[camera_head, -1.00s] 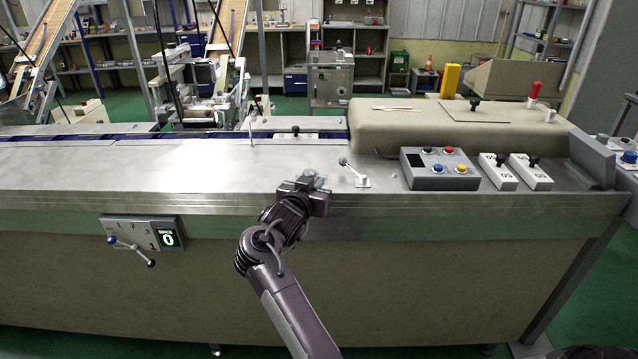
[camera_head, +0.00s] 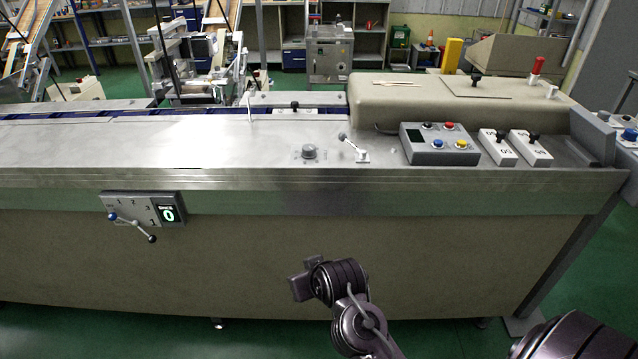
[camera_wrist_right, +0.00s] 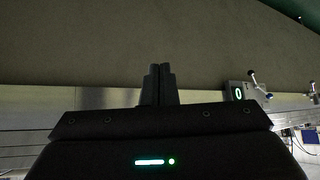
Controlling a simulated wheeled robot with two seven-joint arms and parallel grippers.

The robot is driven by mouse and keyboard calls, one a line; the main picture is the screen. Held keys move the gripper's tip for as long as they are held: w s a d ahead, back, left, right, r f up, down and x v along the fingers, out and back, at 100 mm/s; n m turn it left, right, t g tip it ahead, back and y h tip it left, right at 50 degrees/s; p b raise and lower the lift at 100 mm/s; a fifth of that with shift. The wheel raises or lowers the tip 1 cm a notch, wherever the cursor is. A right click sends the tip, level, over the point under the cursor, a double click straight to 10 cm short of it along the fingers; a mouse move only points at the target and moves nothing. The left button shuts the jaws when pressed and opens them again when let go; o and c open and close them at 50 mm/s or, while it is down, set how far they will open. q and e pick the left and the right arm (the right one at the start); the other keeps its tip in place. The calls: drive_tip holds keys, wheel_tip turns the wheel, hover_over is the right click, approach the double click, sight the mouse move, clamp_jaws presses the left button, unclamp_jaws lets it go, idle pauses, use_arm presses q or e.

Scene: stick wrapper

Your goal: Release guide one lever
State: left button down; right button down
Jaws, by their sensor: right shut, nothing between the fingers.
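A small lever (camera_head: 349,143) with a pale knob stands on a white base on the steel machine top in the head view. No readable label shows which lever is guide one. A three-armed lever (camera_head: 134,227) with a blue knob sits on the front panel (camera_head: 143,209). My right gripper (camera_head: 297,284) is in front of the machine's beige front, below the top, apart from both levers. In the right wrist view its fingers (camera_wrist_right: 157,72) are shut and empty. The front panel's display (camera_wrist_right: 238,92) shows right of them. My left gripper is out of view.
A round grey knob (camera_head: 309,152) sits left of the small lever. A button box (camera_head: 438,143) and two white switch boxes (camera_head: 497,148) (camera_head: 530,148) stand to its right. The steel top (camera_head: 130,145) is clear on the left.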

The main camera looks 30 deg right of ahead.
drive_tip(key=s+a+f+n+g, duration=0.35)
drive_tip(key=s+f, duration=0.35)
drive_tip(key=s, duration=0.4)
drive_tip(key=s+f+g, duration=0.1)
drive_tip(key=s+f, duration=0.3)
drive_tip(key=f, duration=0.9)
drive_tip(key=s+f+g, duration=0.2)
drive_tip(key=s+f, duration=0.2)
drive_tip(key=f, duration=1)
drive_tip(key=s+d+f, duration=0.2)
drive_tip(key=s+f, duration=0.5)
drive_tip(key=s, duration=0.1)
drive_tip(key=s+d+f, duration=0.1)
drive_tip(key=s+f, duration=0.6)
drive_tip(key=s, duration=0.2)
drive_tip(key=shift+s+d+f+y, duration=0.3)
drive_tip(key=shift+d+f, duration=0.05)
drive_tip(key=shift+g, duration=0.25)
drive_tip(key=shift+s, duration=0.15)
